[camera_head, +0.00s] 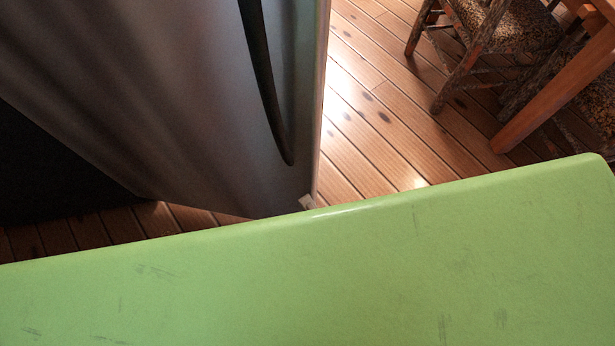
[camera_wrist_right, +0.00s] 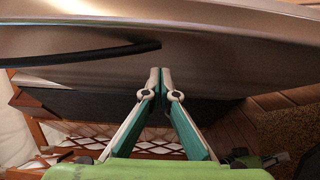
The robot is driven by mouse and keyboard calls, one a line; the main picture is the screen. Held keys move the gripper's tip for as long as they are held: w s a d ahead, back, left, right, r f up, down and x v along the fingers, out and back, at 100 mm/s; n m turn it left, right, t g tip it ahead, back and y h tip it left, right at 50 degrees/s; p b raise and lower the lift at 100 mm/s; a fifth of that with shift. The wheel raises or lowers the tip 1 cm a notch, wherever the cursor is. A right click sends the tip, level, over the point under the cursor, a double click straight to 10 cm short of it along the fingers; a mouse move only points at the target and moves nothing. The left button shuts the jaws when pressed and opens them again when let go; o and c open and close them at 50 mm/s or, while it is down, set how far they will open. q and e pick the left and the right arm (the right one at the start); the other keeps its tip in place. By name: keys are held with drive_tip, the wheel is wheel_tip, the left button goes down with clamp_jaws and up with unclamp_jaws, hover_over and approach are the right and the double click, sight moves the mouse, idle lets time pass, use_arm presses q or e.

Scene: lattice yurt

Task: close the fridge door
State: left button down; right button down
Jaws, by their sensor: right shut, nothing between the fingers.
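The fridge door (camera_head: 190,90) is a brushed metal panel in the upper left of the head view, with a long dark curved handle (camera_head: 266,90) near its right edge. Floor shows beyond that edge. How far the door stands open cannot be told. The door also fills the upper part of the right wrist view (camera_wrist_right: 230,50), with the handle (camera_wrist_right: 80,55) at left. My right gripper (camera_wrist_right: 160,72) is shut and empty. Its fingertips point at the door's lower part, right of the handle's end; contact cannot be told. My left gripper is not in view.
A wooden chair (camera_head: 510,25) and a table leg (camera_head: 555,95) stand at the upper right of the head view. Bare plank floor (camera_head: 370,130) lies between them and the door. A dark area (camera_head: 50,170) lies below the door at left.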

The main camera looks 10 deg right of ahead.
sight(297, 165)
drive_tip(key=w, duration=0.5)
drive_tip(key=shift+w+d, duration=0.1)
drive_tip(key=shift+w, duration=0.05)
drive_tip(key=shift+w+d, duration=0.2)
drive_tip(key=shift+w, duration=0.2)
